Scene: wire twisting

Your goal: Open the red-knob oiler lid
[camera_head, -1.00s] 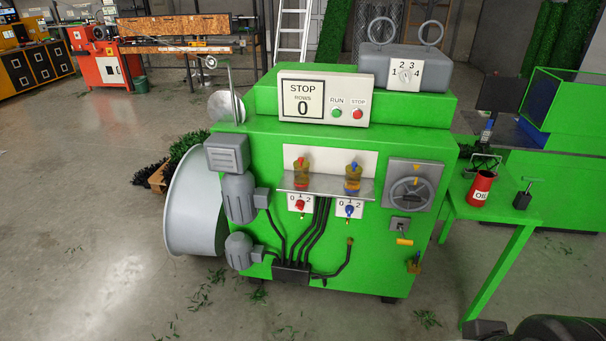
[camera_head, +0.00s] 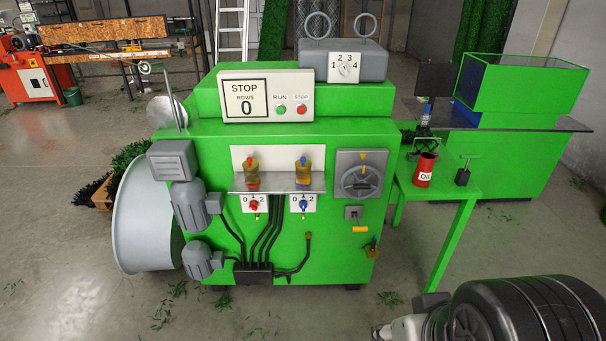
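The red-knob oiler (camera_head: 251,174) is a small amber cup with a red part, on a metal shelf on the green machine's front. It stands above a 0–2 dial with a red knob (camera_head: 254,204). Its top is too small to tell the lid's state. A similar oiler with blue (camera_head: 303,174) stands to its right, above a blue knob (camera_head: 304,204). My gripper's fingers do not show. Part of my own arm or body, dark and rounded with a light grey piece, fills the bottom right, well apart from the oilers.
A green side table (camera_head: 455,184) at the machine's right holds a red oil can (camera_head: 425,170) and a small dark handled item (camera_head: 463,173). A grey drum (camera_head: 143,220) and motors stand at the machine's left. Floor in front is mostly clear, with green scraps.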

